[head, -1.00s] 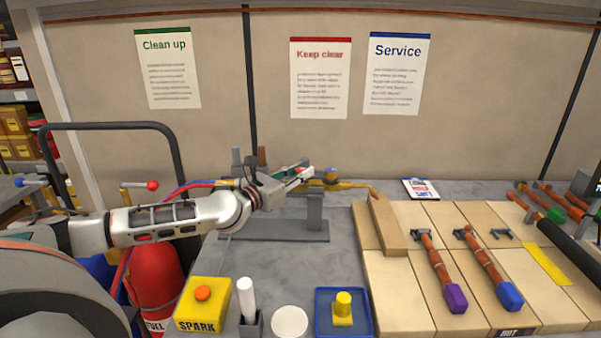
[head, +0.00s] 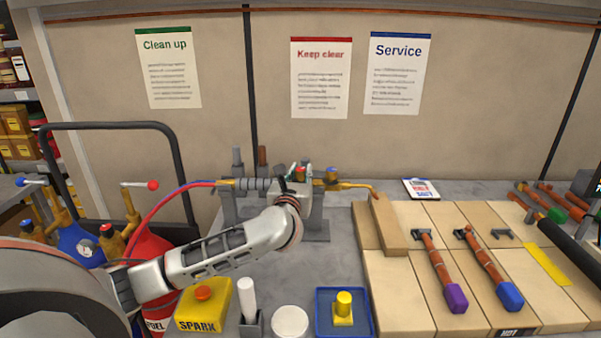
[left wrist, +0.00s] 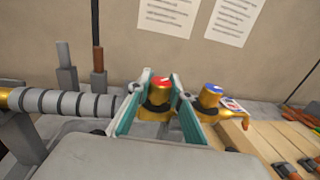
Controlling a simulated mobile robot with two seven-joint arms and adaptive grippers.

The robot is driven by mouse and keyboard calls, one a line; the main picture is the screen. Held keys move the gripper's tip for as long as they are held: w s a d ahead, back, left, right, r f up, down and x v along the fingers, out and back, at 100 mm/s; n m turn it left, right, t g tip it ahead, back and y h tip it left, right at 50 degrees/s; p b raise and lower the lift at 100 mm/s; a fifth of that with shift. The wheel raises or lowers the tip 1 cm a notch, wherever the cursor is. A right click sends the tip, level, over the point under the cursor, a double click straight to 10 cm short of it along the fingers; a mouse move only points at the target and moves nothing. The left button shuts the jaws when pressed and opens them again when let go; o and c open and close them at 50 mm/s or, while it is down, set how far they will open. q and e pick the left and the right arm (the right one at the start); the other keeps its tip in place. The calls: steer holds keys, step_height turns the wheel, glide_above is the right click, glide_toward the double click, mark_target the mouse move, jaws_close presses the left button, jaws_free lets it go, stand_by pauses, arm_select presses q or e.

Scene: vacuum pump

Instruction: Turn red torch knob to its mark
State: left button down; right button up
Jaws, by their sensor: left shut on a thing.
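The brass torch (head: 355,185) rests on a grey stand (head: 317,215), its tip pointing right. The red torch knob (left wrist: 160,85) has a red top with a white pointer line and sits between my left gripper's two fingers (left wrist: 158,100). In the head view the red knob (head: 300,174) shows just above my gripper. My left gripper (head: 301,173) is shut on it. The blue-topped knob (left wrist: 211,94) stands just to the right, outside the fingers. Whether the pointer meets a mark cannot be told. My right gripper is not in view.
A wooden block (head: 387,225) lies under the torch tip. Red and blue hoses (head: 165,200) run from the torch's left end toward the cylinders (head: 150,255). A yellow SPARK box (head: 203,303), a blue tray (head: 319,325) and a white disc (head: 290,321) stand in front.

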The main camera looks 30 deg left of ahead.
mark_target(301, 169)
arm_select(q)
steer(key=shift+r, duration=0.1)
stand_by(0.4)
steer(key=c, duration=1.8)
jaws_free()
step_height(301, 169, up, 10)
